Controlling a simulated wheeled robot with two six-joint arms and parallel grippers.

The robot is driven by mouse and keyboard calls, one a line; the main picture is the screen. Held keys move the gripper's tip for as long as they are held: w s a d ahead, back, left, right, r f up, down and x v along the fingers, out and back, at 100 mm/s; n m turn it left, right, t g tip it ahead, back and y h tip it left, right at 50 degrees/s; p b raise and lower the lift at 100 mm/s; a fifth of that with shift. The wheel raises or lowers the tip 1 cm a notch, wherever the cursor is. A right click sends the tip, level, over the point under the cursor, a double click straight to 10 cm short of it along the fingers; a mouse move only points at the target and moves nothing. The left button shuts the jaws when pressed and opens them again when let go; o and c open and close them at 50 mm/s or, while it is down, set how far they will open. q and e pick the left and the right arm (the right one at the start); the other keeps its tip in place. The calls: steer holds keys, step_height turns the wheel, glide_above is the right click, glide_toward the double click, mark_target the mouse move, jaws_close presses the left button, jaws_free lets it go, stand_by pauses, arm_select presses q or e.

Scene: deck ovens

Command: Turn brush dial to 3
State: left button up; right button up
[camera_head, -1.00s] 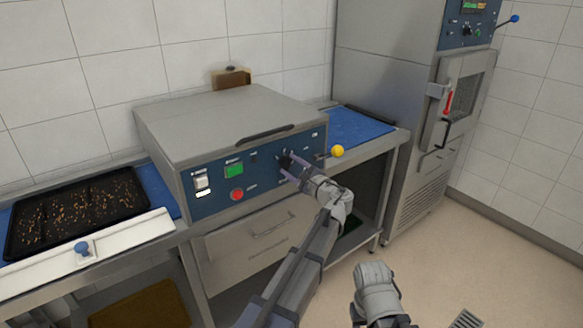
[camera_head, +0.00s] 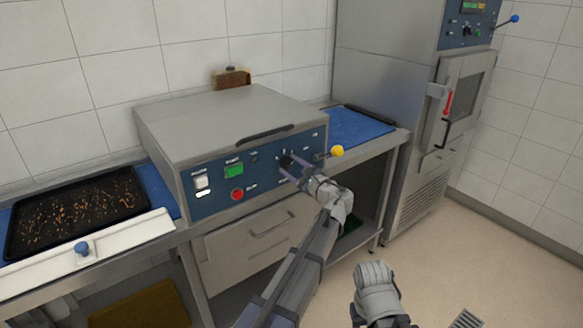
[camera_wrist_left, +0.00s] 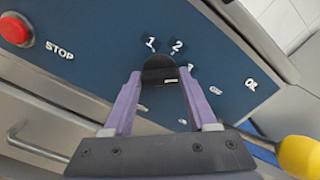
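The brush dial (camera_wrist_left: 160,71) is a black round knob on the blue control panel (camera_wrist_left: 95,28) of the grey machine. In the left wrist view its white mark points to the right, towards a partly hidden label beyond 2. The labels 1 and 2 show above the knob. My left gripper (camera_wrist_left: 160,80) has its purple fingers on both sides of the knob, appearing to touch it. In the head view the left gripper (camera_head: 288,168) is at the panel's right half. Part of my right arm shows low in the picture; its gripper cannot be made out.
A red STOP button (camera_head: 237,194) and a green button (camera_head: 234,170) lie left of the dial. A yellow-knobbed lever (camera_head: 337,151) sticks out close to the right of my left gripper. A dark tray (camera_head: 75,235) stands at left. Floor at right is open.

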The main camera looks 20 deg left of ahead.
arm_select(q)
steer(key=o, duration=0.4)
steer(key=shift+o, duration=0.2)
steer(key=v, duration=0.7)
steer(key=shift+s+d, duration=0.25)
steer(key=shift+d, duration=0.1)
steer(key=shift+f, duration=0.1)
